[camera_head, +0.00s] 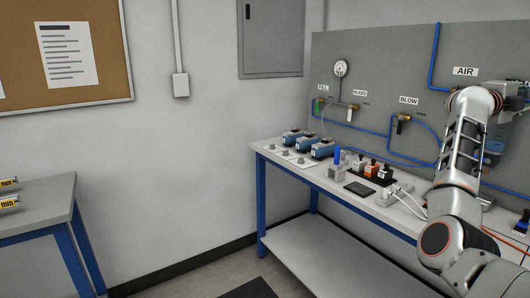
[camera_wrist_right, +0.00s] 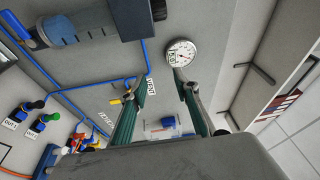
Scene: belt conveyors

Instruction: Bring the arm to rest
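My right arm (camera_head: 464,160) comes in from the lower right in the head view and is raised in front of the grey panel, bent near the AIR sign. Its far end runs to the right edge, and I cannot make out the fingers there. In the right wrist view my right gripper (camera_wrist_right: 166,88) has its two green-grey fingers apart, with nothing seen held between them. Panel and wall show beyond the fingers. My left arm and left gripper are in neither view.
A blue-legged bench (camera_head: 325,184) carries several blue devices, connectors and a dark pad (camera_head: 358,189). The panel (camera_head: 385,60) behind has a gauge (camera_head: 341,68), valves and blue tubing. Another table (camera_head: 40,205) stands at left.

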